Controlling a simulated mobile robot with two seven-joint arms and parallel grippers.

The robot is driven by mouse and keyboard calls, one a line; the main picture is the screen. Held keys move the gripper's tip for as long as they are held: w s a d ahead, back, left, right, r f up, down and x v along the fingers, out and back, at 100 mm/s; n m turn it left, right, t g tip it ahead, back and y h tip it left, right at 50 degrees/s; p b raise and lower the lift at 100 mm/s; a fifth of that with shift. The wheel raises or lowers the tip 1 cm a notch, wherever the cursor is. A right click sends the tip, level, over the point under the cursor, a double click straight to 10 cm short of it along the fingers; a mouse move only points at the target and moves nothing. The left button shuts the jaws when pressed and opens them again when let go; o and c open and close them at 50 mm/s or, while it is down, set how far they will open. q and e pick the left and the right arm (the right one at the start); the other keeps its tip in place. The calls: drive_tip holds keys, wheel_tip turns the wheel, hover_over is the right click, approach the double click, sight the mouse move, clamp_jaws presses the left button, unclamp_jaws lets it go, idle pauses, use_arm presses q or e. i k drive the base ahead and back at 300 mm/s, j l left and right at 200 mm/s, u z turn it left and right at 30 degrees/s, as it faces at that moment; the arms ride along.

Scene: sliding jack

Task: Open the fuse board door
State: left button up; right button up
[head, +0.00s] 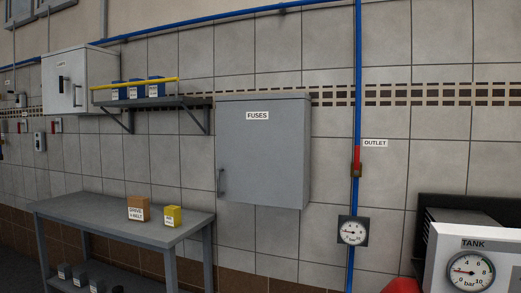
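The fuse board is a grey wall box with a "FUSES" label (257,116) near the top of its door (258,155). The door looks shut, flush with the box. A small dark handle (221,182) sits at the door's lower left edge. Neither of my grippers shows in the head view.
A grey table (110,222) with an orange box (138,207) and a yellow box (172,215) stands below left of the board. A shelf (150,102) is at upper left. A blue pipe (357,100) and gauge (353,230) are right; a tank panel (480,262) is lower right.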

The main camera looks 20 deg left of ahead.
sight(260, 144)
drive_tip(key=i+j+u, duration=0.3)
drive_tip(key=i+j, duration=0.25)
drive_tip(key=i+j+u, duration=0.35)
drive_tip(key=i, duration=0.3)
